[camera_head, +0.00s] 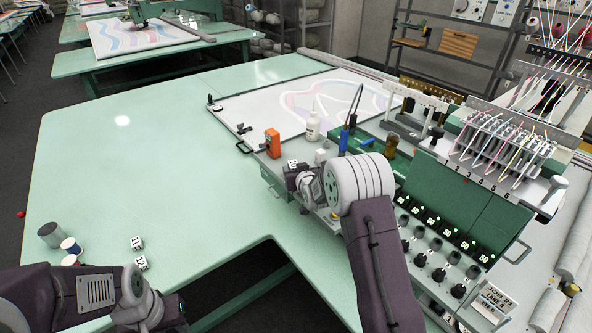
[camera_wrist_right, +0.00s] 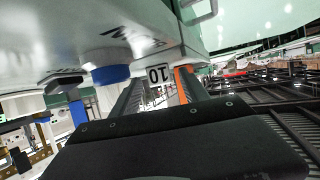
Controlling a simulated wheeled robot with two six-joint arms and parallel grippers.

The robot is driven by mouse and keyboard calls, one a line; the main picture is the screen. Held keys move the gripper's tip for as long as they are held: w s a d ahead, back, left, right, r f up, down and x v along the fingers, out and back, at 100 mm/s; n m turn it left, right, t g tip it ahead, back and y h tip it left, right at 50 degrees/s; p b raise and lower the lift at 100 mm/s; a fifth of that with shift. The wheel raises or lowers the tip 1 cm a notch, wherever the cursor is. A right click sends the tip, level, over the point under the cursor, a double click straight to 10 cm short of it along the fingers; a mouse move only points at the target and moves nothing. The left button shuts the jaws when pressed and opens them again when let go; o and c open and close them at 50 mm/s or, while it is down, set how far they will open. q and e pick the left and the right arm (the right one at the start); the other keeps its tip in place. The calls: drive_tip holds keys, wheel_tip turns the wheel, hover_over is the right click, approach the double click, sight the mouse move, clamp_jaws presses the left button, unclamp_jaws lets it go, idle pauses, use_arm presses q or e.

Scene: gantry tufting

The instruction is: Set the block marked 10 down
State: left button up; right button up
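The block marked 10 (camera_head: 293,163) is a small white cube with a dark number. In the right wrist view the block (camera_wrist_right: 157,74) sits between the fingertips of my right gripper (camera_wrist_right: 160,84). In the head view my right gripper (camera_head: 297,174) reaches over the panel at the machine's left edge, shut on the block. Whether the block touches the surface below cannot be told. Two similar blocks, marked 11 (camera_head: 137,243) and 12 (camera_head: 141,263), lie on the green table at the lower left. My left arm is at the lower left corner; its fingers do not show.
An orange object (camera_head: 273,143) and a white bottle (camera_head: 313,125) stand just beyond my right gripper. A grey cylinder (camera_head: 51,235) and a blue-and-white spool (camera_head: 71,246) stand at the left. The green table (camera_head: 150,170) is clear in the middle. Machine knobs (camera_head: 437,258) lie right of my right arm.

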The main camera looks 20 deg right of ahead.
drive_tip(key=shift+r, duration=0.1)
drive_tip(key=shift+r+p, duration=0.3)
drive_tip(key=shift+p, duration=0.05)
drive_tip(key=b+v, duration=0.2)
drive_tip(key=v, duration=0.8)
drive_tip(key=shift+s+r+b, duration=0.1)
drive_tip(key=shift+s+b, duration=0.2)
drive_tip(key=shift+s, duration=0.1)
drive_tip(key=shift+s+r, duration=0.15)
drive_tip(key=shift+s, duration=0.4)
drive_tip(key=shift+r, duration=0.1)
